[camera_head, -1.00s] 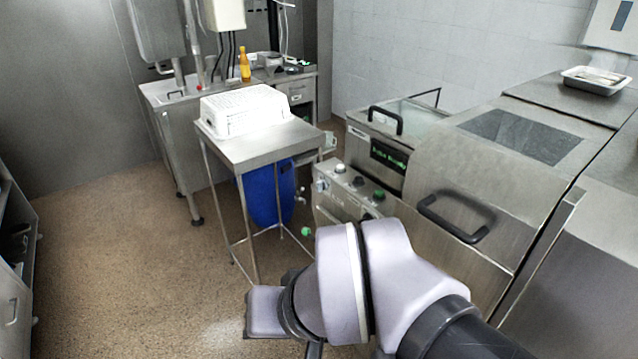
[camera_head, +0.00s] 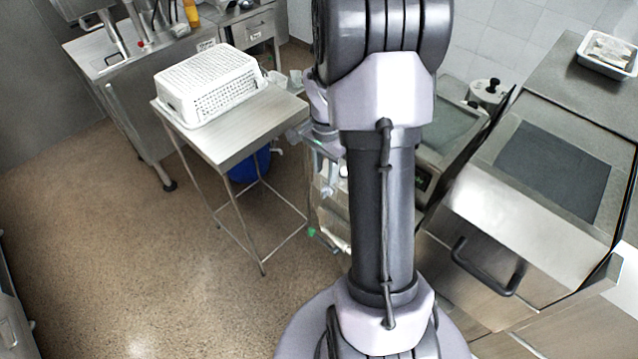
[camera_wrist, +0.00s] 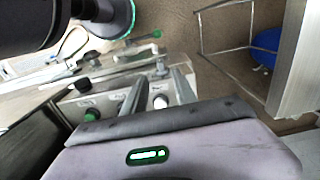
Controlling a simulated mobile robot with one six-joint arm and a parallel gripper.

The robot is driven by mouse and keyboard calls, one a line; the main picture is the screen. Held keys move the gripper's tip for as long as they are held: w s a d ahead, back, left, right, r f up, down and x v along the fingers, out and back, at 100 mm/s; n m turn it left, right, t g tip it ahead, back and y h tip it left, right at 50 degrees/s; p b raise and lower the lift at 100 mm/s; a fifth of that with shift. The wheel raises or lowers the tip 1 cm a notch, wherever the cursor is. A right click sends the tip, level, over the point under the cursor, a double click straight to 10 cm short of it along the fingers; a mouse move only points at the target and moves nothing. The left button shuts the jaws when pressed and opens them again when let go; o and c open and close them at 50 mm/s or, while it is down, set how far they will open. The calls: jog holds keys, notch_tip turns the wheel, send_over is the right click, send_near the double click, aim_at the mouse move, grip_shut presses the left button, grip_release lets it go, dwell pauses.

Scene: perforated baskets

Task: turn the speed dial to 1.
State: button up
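My gripper (camera_wrist: 158,90) shows in the wrist view with its two grey fingers apart and nothing visibly held between them. The fingers reach over a steel control panel (camera_wrist: 105,99). On it are a green knob (camera_wrist: 92,115), a black knob (camera_wrist: 83,84) and a white button (camera_wrist: 160,102); the white button shows in the gap between the fingers. The labels are too blurred to read, so I cannot tell which control is the speed dial or its setting. I cannot tell whether a finger touches the panel. In the head view my arm hides most of the panel.
A steel machine with a black handle (camera_head: 487,267) stands right of my arm. A steel table (camera_head: 232,140) holding a white perforated basket (camera_head: 209,86) stands to the left, a blue drum (camera_head: 249,165) beneath it. A tray (camera_head: 606,54) sits back right. The left floor is clear.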

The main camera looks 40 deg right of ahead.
aim_at(324, 189)
notch_tip(324, 189, down, 8)
jog(key=shift+f+b, duration=0.2)
jog(key=shift+b, duration=0.3)
jog(key=shift+a, duration=0.1)
jog(key=shift+w, duration=0.1)
grip_shut()
